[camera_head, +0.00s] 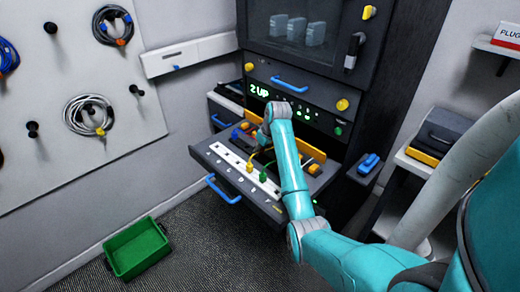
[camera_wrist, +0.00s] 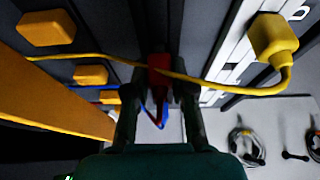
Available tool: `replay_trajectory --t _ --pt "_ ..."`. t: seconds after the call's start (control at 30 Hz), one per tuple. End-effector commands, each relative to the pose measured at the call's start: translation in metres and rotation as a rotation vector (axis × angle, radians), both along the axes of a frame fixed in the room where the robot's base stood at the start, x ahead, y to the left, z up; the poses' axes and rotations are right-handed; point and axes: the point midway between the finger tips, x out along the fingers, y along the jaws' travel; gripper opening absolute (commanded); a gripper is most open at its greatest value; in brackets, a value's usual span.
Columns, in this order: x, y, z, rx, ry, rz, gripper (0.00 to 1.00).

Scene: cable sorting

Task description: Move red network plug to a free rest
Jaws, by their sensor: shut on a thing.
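The red network plug (camera_wrist: 158,64) is between the fingers of my gripper (camera_wrist: 158,90) in the wrist view, and the gripper is shut on it. A blue cable (camera_wrist: 160,121) shows just below it. A yellow cable (camera_wrist: 110,59) crosses close to the fingers from a yellow plug (camera_wrist: 268,36) at the right; I cannot tell whether it touches. In the head view, a white strip with marked positions (camera_head: 229,158) lies along the open drawer (camera_head: 205,153). A green plug (camera_head: 263,176) stands on the strip. My arm hides the gripper tips and red plug there.
Orange blocks (camera_wrist: 47,27) lie near the gripper, beside a long orange bar (camera_wrist: 55,98). The dark cabinet (camera_head: 330,75) rises behind the drawer. A green bin (camera_head: 137,249) stands on the floor, and coiled cables (camera_head: 88,113) hang on the left wall board.

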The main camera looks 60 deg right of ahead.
Motion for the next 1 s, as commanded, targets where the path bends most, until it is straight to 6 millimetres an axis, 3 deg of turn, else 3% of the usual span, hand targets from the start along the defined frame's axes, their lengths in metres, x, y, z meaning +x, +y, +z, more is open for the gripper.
replay_trajectory --t 0.7,0.73,0.8,0.83,1.0 --pt "0.0 0.0 -0.0057 0.0 0.0 0.0 0.0" --pt "0.0 0.0 -0.0057 0.0 0.0 0.0 0.31" --pt "0.0 0.0 -0.0057 0.0 0.0 0.0 0.49" --pt "0.0 0.0 -0.0057 0.0 0.0 0.0 0.53" --pt "0.0 0.0 -0.0056 0.0 0.0 0.0 0.53"
